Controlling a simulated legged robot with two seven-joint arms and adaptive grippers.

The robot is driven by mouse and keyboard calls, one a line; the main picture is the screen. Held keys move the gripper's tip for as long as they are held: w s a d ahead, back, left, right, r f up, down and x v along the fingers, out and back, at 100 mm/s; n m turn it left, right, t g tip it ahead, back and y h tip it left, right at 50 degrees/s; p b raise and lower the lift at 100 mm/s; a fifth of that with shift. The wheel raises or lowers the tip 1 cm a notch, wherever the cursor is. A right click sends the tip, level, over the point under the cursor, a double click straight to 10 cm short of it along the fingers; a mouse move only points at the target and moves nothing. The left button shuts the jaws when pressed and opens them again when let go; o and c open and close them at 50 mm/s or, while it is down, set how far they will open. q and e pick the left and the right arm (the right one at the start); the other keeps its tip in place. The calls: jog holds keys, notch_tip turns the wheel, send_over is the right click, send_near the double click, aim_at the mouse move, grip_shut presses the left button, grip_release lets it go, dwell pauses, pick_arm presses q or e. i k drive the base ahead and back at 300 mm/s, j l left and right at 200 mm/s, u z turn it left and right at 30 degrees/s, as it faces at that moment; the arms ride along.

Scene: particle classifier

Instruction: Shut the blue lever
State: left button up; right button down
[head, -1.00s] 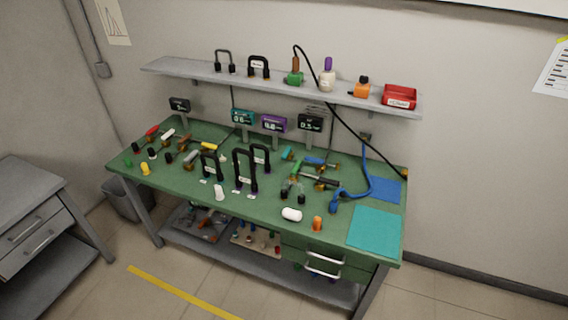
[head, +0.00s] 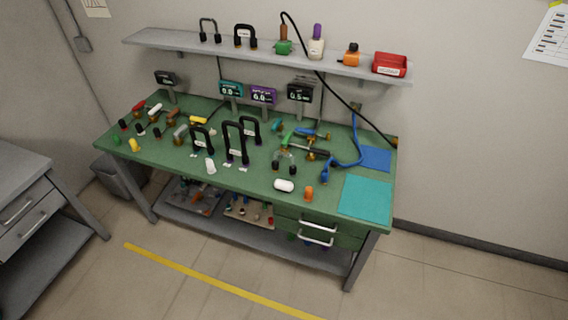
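A blue lever-like handle (head: 306,131) lies on brass fittings toward the right half of the green workbench (head: 240,185). It looks roughly level with the bench top, but it is too small to tell whether it is open or shut. A green handle (head: 285,139) and a dark cylinder (head: 308,149) are close to it. A blue hose (head: 357,140) runs down to its right. Neither of my grippers is in view, and nothing is seen touching the handle.
Black U-shaped handles (head: 235,142) stand mid-bench. A white cylinder (head: 284,186) and an orange piece (head: 309,193) lie near the front edge. A teal mat (head: 365,195) covers the right corner. A grey shelf (head: 270,58) hangs above. Floor in front is clear, with a yellow line (head: 215,280).

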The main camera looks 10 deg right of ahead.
aim_at(297, 129)
jog(key=i+j+z, duration=0.1)
jog(key=i+j, duration=0.3)
jog(key=i+j+z, duration=0.1)
jog(key=i+j, duration=0.3)
jog(key=i+j+z, duration=0.1)
jog(key=i+j, duration=0.3)
jog(key=j, duration=0.2)
jog(key=i+j+z, duration=0.1)
jog(key=i+j, duration=0.25)
jog(key=j, duration=0.2)
